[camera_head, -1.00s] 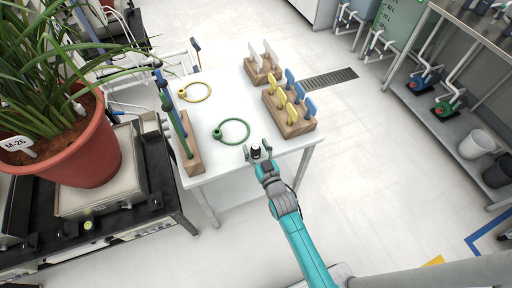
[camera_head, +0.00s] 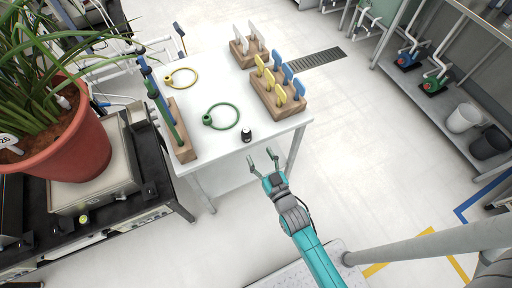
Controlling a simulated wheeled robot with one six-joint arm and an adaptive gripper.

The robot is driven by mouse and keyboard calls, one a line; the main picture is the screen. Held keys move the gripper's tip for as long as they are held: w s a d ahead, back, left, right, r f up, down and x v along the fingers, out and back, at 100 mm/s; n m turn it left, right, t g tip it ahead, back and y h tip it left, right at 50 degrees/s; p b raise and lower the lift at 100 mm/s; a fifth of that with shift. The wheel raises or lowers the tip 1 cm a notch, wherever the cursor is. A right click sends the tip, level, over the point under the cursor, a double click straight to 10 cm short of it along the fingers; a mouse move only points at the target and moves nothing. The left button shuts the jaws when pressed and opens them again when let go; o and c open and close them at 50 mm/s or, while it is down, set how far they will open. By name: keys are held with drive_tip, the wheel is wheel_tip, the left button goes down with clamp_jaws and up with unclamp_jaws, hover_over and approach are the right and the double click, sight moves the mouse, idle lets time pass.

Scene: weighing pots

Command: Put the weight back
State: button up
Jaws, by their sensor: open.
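The weight is a small black cylinder with a pale top (camera_head: 247,135). It stands upright on the white table (camera_head: 210,92), close to the front edge and just right of the green ring (camera_head: 222,117). My gripper (camera_head: 262,157) is open and empty. It is apart from the weight, below and to the right of it in the picture, beyond the table's front edge. Nothing hides the weight.
Wooden blocks with yellow and blue tags (camera_head: 277,97) and with white tags (camera_head: 248,50) stand on the table. A yellow ring (camera_head: 181,78) lies behind. A wooden rack (camera_head: 180,138) stands at left, near the potted plant (camera_head: 68,140).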

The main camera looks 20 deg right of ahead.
drive_tip(key=shift+s, duration=0.35)
drive_tip(key=s+r+g, duration=0.1)
drive_tip(key=s+r, duration=0.2)
drive_tip(key=s, duration=0.9)
drive_tip(key=s+r+g, duration=0.1)
drive_tip(key=s+r, duration=0.3)
drive_tip(key=s, duration=0.9)
drive_tip(key=shift+s+r, duration=0.15)
drive_tip(key=shift+s, duration=0.15)
drive_tip(key=shift+o, duration=0.5)
drive_tip(key=s+r+g, duration=0.1)
drive_tip(key=s+r, duration=0.4)
drive_tip(key=shift+s+r, duration=0.3)
drive_tip(key=shift+r, duration=0.05)
